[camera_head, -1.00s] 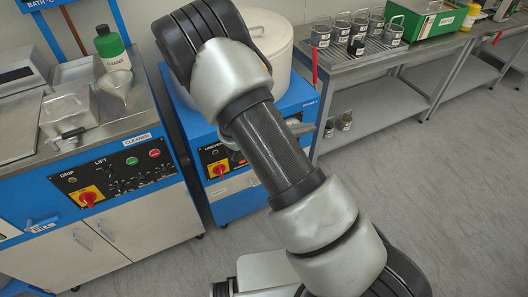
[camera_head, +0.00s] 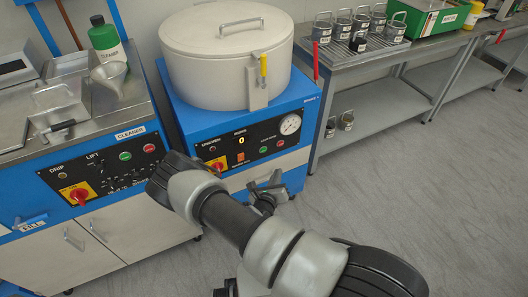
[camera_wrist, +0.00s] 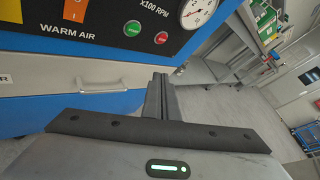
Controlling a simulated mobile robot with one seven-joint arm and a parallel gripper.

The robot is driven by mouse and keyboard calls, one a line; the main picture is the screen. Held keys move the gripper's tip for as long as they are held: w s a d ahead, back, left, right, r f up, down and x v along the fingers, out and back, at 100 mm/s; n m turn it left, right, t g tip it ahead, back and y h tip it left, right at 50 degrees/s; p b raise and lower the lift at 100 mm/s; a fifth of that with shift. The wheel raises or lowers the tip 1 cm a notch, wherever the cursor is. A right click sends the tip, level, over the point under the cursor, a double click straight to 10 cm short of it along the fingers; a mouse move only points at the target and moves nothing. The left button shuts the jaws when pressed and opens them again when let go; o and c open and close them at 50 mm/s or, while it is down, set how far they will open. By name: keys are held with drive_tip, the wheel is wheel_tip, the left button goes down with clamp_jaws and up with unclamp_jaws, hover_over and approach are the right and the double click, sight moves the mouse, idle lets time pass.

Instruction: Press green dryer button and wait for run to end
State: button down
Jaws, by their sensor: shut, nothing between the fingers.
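The dryer is a blue cabinet with a round white drum (camera_head: 225,75) on top, its lid down and a yellow-handled latch (camera_head: 263,68) at the front. Its black panel carries a green button (camera_head: 263,150), a red button (camera_head: 281,146), a dial gauge (camera_head: 290,124) and a display (camera_head: 241,141) that seems to read 0. In the wrist view the green button (camera_wrist: 133,28) is left of the red one (camera_wrist: 161,38). My gripper (camera_wrist: 160,78) is shut and empty, below the buttons and apart from them. In the head view my gripper (camera_head: 275,188) is low in front of the dryer.
The cleaner bench (camera_head: 75,190) stands left of the dryer, with its own green and red buttons (camera_head: 137,152). A grey table (camera_head: 365,75) with several labelled metal cups and a green box (camera_head: 430,22) is at the right. The floor at the right is clear.

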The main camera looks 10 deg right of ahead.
sight(263, 150)
drive_tip(key=w+a+b, duration=0.2)
drive_tip(key=w+b, duration=0.2)
drive_tip(key=w, duration=0.4)
drive_tip(key=shift+w+a+b, duration=0.25)
drive_tip(key=shift+a+b, duration=0.05)
drive_tip(key=shift+w, duration=0.1)
idle(2.0)
drive_tip(key=shift+w+a, duration=0.15)
drive_tip(key=shift+w, duration=0.1)
drive_tip(key=shift+w+a+b, duration=0.15)
drive_tip(key=shift+w+b, duration=0.15)
drive_tip(key=shift+w, duration=0.15)
idle(0.8)
drive_tip(key=shift+s+r, duration=0.1)
drive_tip(key=shift+s, duration=0.05)
drive_tip(key=shift+s+d+p, duration=0.25)
drive_tip(key=shift+s+p, duration=0.35)
drive_tip(key=shift+s, duration=0.1)
